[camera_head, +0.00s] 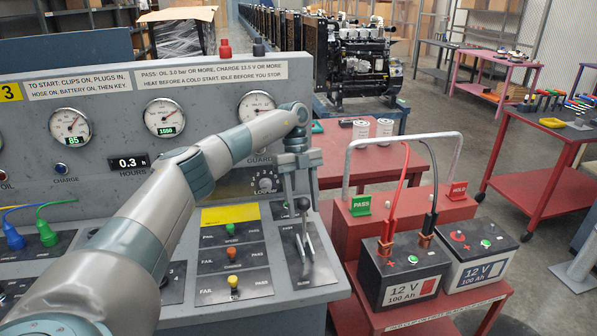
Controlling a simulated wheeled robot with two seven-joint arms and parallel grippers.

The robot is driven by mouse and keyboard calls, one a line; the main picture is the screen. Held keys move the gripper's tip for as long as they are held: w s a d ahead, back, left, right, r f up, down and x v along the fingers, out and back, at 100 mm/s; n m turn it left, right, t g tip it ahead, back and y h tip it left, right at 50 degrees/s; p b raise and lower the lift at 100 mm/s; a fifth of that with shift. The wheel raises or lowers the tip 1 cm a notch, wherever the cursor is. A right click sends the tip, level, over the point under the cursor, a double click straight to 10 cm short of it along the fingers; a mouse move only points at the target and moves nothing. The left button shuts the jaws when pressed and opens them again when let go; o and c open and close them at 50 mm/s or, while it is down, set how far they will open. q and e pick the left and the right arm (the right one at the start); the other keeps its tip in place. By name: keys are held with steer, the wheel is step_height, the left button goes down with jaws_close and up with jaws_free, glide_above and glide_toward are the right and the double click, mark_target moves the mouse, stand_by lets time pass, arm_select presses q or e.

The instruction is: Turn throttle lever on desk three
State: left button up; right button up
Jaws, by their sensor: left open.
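The grey control desk (225,85) carries a yellow tag with the number 3 (11,92) at its upper left. The throttle lever (307,238) stands on a black plate at the desk's right end, marked SLOW at its near edge. Its dark knob (302,204) is near the top. My left gripper (303,207) points down over the lever, open, with its fingers appearing on either side of the knob. I cannot tell whether they touch it. My left arm crosses the desk and hides part of its panel. My right gripper is not in view.
Right of the desk, a red cart (420,307) holds two 12 V batteries (404,268) under a grey hoop handle (403,137). An engine (360,65) and red tables (536,165) stand behind.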

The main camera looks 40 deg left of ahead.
arm_select(q)
steer(key=b+v, duration=0.1)
steer(key=v, duration=0.9)
steer(key=shift+r+b, duration=0.35)
steer(key=shift+b, duration=0.05)
steer(key=shift+w+a, duration=0.1)
